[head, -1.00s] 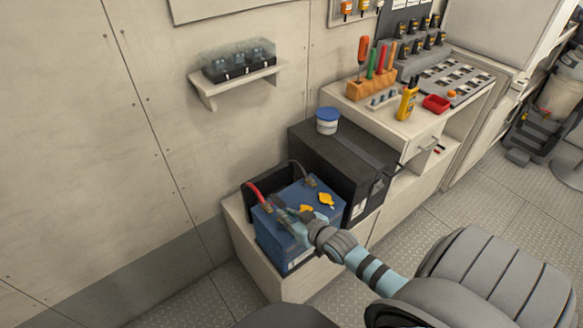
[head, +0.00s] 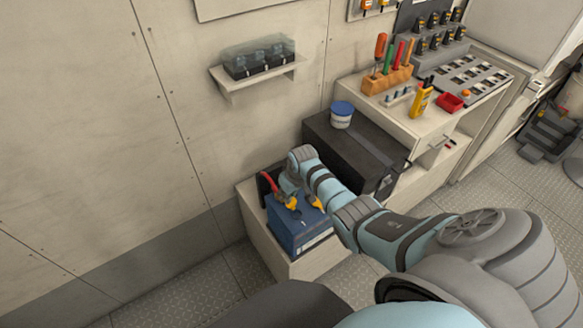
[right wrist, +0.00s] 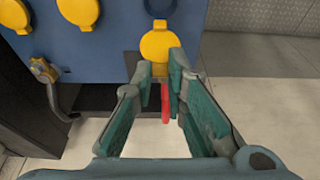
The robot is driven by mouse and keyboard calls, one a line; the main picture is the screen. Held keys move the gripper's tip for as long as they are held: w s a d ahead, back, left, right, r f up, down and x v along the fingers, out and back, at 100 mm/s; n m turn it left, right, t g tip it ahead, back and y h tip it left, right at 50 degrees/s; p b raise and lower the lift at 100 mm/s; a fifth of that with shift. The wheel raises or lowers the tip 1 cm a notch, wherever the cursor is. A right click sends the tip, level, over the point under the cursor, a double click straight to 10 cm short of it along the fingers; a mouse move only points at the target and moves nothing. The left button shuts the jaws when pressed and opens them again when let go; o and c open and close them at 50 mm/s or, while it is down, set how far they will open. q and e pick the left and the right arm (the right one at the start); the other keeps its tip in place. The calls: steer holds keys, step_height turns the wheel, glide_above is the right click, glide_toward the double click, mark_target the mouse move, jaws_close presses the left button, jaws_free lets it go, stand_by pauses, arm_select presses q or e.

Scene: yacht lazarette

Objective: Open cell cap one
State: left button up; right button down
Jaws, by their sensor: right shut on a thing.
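The blue battery (head: 300,236) sits on a low pale bench, and its top fills the upper part of the right wrist view (right wrist: 115,50). My right gripper (head: 287,195) reaches down over its left part. In the right wrist view its fingertips (right wrist: 160,70) are shut on a yellow cell cap (right wrist: 160,44). A dark round opening (right wrist: 160,5) shows just beyond this cap, which looks swung away from it. Two other yellow caps (right wrist: 78,12) (right wrist: 12,14) lie to the left. My left gripper is not in view.
A red cable (head: 267,182) is beside the gripper; a dark cable (right wrist: 62,97) runs from a battery terminal. A black box (head: 350,150) with a blue-lidded tub (head: 342,114) stands close behind. A wall shelf (head: 255,76) is above.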

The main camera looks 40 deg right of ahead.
steer(key=shift+s+a+f+g, duration=0.15)
steer(key=shift+s+f+g, duration=0.05)
steer(key=shift+f+g, duration=0.25)
steer(key=c, duration=1.6)
jaws_free()
steer(key=shift+w+r, duration=0.1)
steer(key=shift+w, duration=0.05)
step_height(320, 180, up, 12)
steer(key=s, duration=0.2)
steer(key=shift+s, duration=0.15)
